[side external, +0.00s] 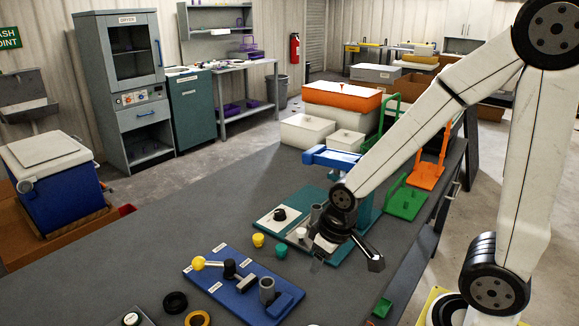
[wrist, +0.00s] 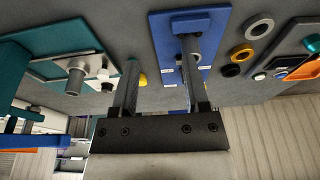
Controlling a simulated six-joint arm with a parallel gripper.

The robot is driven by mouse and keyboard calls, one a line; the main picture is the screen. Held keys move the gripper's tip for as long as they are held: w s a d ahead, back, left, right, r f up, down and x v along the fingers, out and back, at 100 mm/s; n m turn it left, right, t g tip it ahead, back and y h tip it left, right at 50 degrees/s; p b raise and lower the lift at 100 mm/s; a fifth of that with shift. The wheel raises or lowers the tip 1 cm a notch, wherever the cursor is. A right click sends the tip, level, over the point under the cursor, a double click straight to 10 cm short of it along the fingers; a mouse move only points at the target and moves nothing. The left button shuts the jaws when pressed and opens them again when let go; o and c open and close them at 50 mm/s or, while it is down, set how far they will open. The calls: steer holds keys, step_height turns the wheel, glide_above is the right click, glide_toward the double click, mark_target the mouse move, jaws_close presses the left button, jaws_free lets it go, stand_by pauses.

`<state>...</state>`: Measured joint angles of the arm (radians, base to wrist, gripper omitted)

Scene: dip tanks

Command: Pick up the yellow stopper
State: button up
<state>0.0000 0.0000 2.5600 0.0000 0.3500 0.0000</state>
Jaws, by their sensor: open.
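The small yellow stopper (side external: 258,240) stands on the dark bench, between the blue board and the teal board in the side external view. In the wrist view a yellow piece, apparently the stopper (wrist: 142,80), shows beside my left finger, which partly covers it. My gripper (side external: 318,260) is above the bench near the front of the teal board, to the right of the stopper and apart from it. In the wrist view my gripper (wrist: 160,75) has its two fingers spread wide with nothing held between them.
A green stopper (side external: 281,251) stands close to the yellow one. The blue board (side external: 225,290) carries a yellow ball handle (side external: 198,263) and a grey cup (side external: 267,290). The teal board (side external: 340,245) holds upright grey parts. Black (side external: 175,302) and yellow (side external: 197,319) rings lie in front.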

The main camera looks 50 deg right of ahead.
steer(key=shift+o, duration=0.2)
steer(key=o, duration=0.4)
steer(key=n+t+y, duration=0.2)
steer(key=n, duration=0.2)
glide_toward(257, 236)
steer(key=x, duration=0.2)
steer(key=shift+w+a, duration=0.1)
steer(key=shift+w, duration=0.15)
steer(key=shift+f, duration=0.1)
steer(key=shift+x, duration=1.3)
steer(key=shift+f, duration=0.1)
